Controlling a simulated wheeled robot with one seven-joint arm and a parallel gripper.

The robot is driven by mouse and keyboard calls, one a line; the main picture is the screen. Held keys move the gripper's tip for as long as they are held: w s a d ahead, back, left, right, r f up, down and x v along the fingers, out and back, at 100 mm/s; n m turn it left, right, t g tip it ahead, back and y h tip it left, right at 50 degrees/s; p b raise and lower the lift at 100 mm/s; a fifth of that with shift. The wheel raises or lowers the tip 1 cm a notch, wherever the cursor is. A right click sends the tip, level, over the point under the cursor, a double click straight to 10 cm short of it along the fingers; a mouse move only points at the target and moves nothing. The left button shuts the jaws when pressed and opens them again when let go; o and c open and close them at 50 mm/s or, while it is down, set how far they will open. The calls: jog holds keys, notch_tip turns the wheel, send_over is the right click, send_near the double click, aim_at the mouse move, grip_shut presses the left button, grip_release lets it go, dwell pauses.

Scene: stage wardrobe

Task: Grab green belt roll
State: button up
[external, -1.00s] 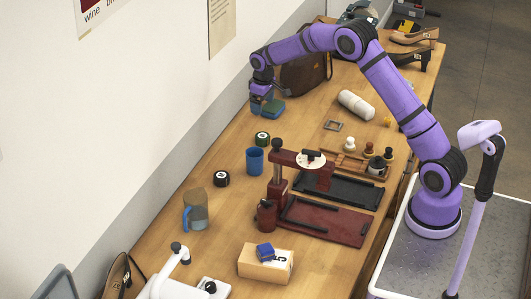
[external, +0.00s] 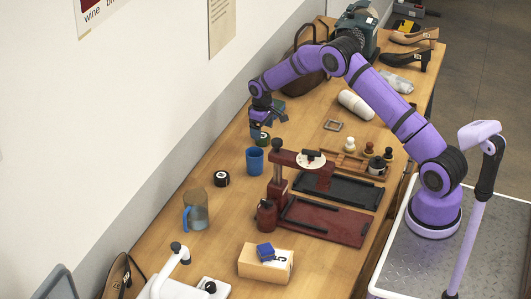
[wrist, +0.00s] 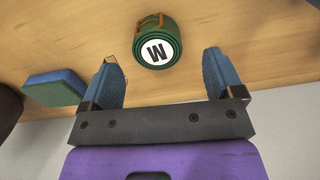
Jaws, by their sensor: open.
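The green belt roll (wrist: 157,42) lies on the wooden table in the wrist view, with a white disc marked with a letter on its face and a brown buckle strap. My gripper (wrist: 162,75) is open and empty. The roll is just beyond the fingertips, roughly centred between them and apart from them. In the external view the green roll (external: 263,139) is partly hidden under my gripper (external: 263,124), behind the blue cup.
A blue cup (external: 254,160) stands close to the roll. A black roll (external: 222,179) and a jug (external: 196,209) stand nearer the camera. A dark red press (external: 278,188) is to the right. A blue-green block (wrist: 54,87) lies left of my gripper in the wrist view.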

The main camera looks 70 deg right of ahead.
notch_tip(320, 180, down, 5)
jog(key=shift+d+r, duration=0.15)
jog(key=shift+r, duration=0.05)
jog(key=c, duration=1.1)
jog(key=shift+o, duration=0.2)
